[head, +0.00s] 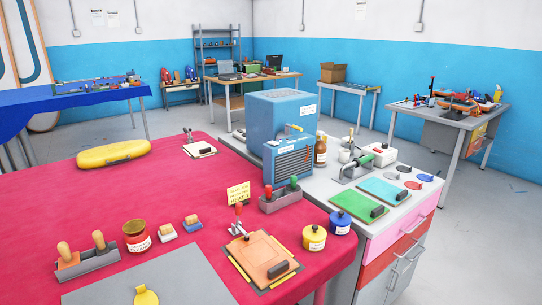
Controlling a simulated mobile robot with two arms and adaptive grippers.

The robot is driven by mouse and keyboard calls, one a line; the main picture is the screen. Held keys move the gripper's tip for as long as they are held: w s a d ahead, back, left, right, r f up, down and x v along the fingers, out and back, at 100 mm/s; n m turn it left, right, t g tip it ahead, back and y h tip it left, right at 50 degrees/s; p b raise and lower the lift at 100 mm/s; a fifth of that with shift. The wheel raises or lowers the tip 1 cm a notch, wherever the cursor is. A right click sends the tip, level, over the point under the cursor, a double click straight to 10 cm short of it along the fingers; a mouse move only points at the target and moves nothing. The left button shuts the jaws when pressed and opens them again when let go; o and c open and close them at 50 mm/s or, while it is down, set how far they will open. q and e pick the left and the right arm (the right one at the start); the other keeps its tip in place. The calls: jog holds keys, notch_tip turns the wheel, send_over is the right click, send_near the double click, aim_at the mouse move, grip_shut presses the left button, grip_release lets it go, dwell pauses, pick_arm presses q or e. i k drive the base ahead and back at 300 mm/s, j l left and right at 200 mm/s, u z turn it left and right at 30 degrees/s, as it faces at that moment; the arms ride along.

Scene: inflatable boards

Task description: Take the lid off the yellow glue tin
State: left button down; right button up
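The yellow glue tin (314,240) stands upright near the right edge of the red-covered table (200,260). It has a pale label on its front and a yellow top with a small knob, which looks like its lid sitting on it. A similar blue tin (340,223) stands just behind it to the right, very close. Neither of my grippers is in view.
Left of the tin lies a clipboard-like board with an orange sheet (264,257). A grey bench with green (355,206) and blue sheets adjoins at right.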

aim_at(314, 234)
jog(key=u, duration=0.2)
jog(key=l+u, duration=1.25)
